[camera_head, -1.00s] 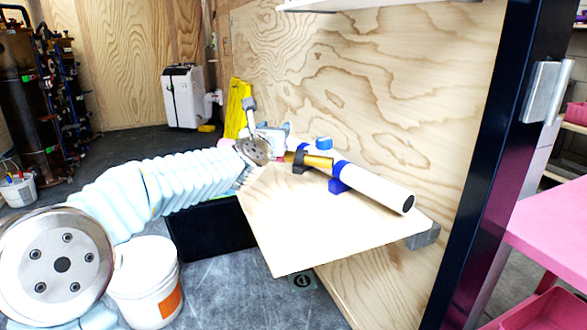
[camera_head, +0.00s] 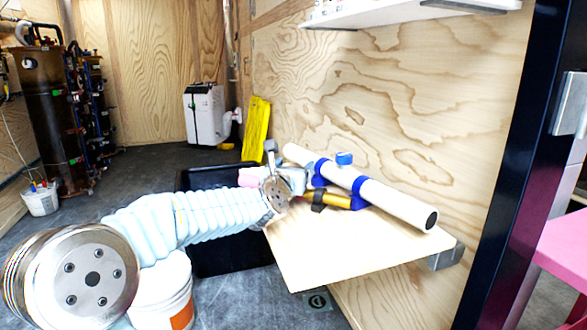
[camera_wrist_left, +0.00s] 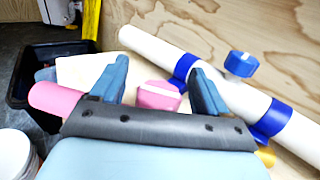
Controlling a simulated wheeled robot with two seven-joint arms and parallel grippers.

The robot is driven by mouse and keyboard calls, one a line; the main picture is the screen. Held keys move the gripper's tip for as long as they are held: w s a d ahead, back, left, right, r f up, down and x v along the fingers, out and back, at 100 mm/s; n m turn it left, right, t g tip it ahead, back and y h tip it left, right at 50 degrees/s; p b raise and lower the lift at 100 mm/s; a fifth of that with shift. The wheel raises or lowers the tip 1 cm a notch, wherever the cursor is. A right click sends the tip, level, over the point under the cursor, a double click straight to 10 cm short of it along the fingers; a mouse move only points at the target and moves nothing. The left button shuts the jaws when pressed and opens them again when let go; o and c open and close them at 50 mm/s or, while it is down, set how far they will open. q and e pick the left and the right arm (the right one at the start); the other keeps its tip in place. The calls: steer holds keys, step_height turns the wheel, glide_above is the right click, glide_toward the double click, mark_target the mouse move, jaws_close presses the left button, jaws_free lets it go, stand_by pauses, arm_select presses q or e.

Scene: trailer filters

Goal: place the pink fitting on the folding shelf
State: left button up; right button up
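The folding shelf (camera_head: 335,255) is a pale wooden board out from the plywood wall. My left gripper (camera_head: 290,180) is at its far left corner, beside the white pipe. In the left wrist view the left gripper's (camera_wrist_left: 155,85) two blue fingers stand apart. A pink fitting (camera_wrist_left: 158,97) with a pale top shows between them, with apparent gaps on both sides; contact is unclear. A rounded pink piece (camera_wrist_left: 55,98) sticks out left of the gripper; it also shows in the head view (camera_head: 249,177). I cannot tell whether both pink parts are one object. My right gripper is out of view.
A white pipe (camera_head: 385,199) with blue clamps and a blue cap (camera_head: 344,158) runs along the wall above the shelf. A gold-coloured piece (camera_head: 337,200) lies below it. A black bin (camera_head: 225,262) and a white bucket (camera_head: 165,290) stand left. The shelf's near part is bare.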

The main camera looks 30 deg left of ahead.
arm_select(q)
steer(key=shift+r, duration=0.1)
steer(key=b+v, duration=0.2)
steer(key=v, duration=1)
